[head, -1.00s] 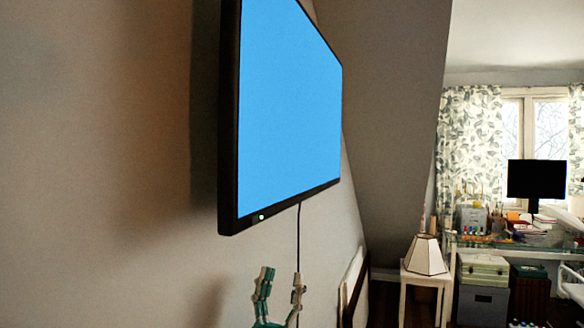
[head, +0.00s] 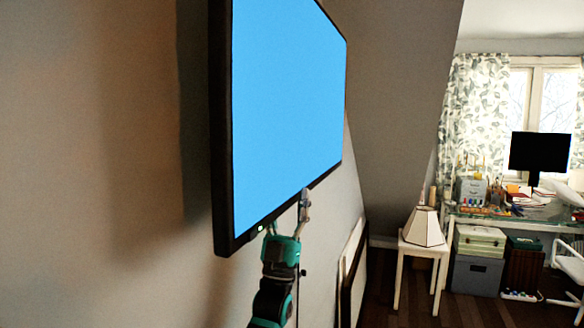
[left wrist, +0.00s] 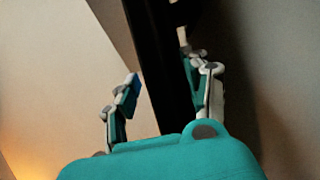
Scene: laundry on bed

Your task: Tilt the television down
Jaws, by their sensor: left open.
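The television (head: 285,110) is mounted on the left wall with a lit blue screen and a black frame. My left gripper (head: 287,218) is at its lower edge, towards the near corner. One finger shows in front of the screen's lower frame; the tip of the other is hidden by the frame. In the left wrist view, the television's dark edge (left wrist: 160,70) runs between the two spread fingers of the left gripper (left wrist: 165,80). I cannot tell whether either finger touches it. My right gripper is not in view.
A lamp (head: 422,226) stands on a small white table (head: 403,262) further back. A desk (head: 500,222) with a black monitor (head: 540,152) is by the window at the right. Boxes (head: 478,262) sit under the desk. A sloped wall rises behind the television.

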